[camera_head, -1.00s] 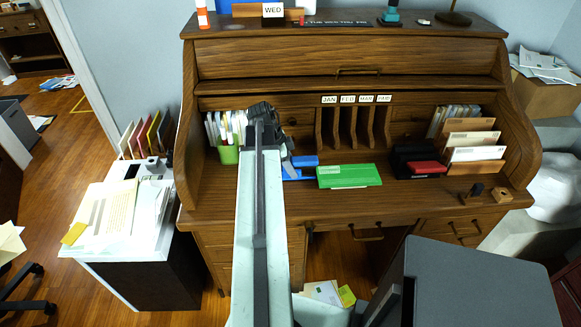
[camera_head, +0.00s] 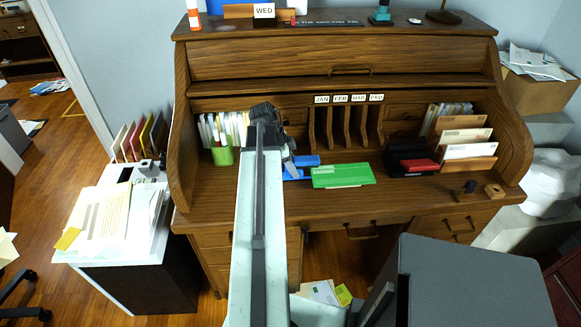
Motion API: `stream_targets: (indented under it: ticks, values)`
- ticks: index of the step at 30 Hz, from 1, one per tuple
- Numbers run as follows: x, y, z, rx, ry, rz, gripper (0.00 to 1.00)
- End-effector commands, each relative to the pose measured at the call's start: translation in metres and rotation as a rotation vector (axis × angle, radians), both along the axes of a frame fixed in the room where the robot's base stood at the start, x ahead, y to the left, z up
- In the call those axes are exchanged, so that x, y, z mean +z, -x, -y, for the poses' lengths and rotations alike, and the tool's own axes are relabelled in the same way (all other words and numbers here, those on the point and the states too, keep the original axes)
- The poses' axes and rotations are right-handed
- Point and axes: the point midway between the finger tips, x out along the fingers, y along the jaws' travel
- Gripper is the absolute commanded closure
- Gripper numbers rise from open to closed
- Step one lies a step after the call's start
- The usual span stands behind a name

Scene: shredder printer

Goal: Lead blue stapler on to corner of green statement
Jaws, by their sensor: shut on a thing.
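The blue stapler (camera_head: 305,161) lies on the desk top just left of the green statement. My gripper (camera_head: 291,168) is at the stapler's left part and shut on it; my arm hides some of the stapler and the fingertips are hard to make out. The green statement (camera_head: 343,175) lies flat on the desk. The stapler's right end is at the statement's left edge, near its back left corner. I cannot tell whether it overlaps the paper or only meets its edge.
A green pen cup (camera_head: 222,156) stands left of my arm. A black tray with a red item (camera_head: 421,165) stands right of the statement, with a letter rack (camera_head: 466,148) beyond. Pigeonholes (camera_head: 347,127) rise behind. A dark grey cabinet (camera_head: 470,285) stands in front at right.

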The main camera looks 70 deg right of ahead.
Motion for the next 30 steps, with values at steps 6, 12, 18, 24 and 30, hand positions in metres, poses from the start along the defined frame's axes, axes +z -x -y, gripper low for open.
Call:
stream_targets:
  ticks: [6, 12, 18, 24, 30]
  values:
    - [0.0, 0.004, 0.002, 0.001, 0.0, -0.001, 1.0]
    - [0.0, 0.004, 0.002, 0.001, 0.0, -0.001, 0.46]
    - [0.0, 0.004, 0.002, 0.001, 0.0, 0.0, 0.35]
    - [0.002, 0.004, 0.001, 0.001, 0.0, 0.0, 0.35]
    - [0.025, -0.003, -0.001, 0.001, 0.0, 0.0, 0.35]
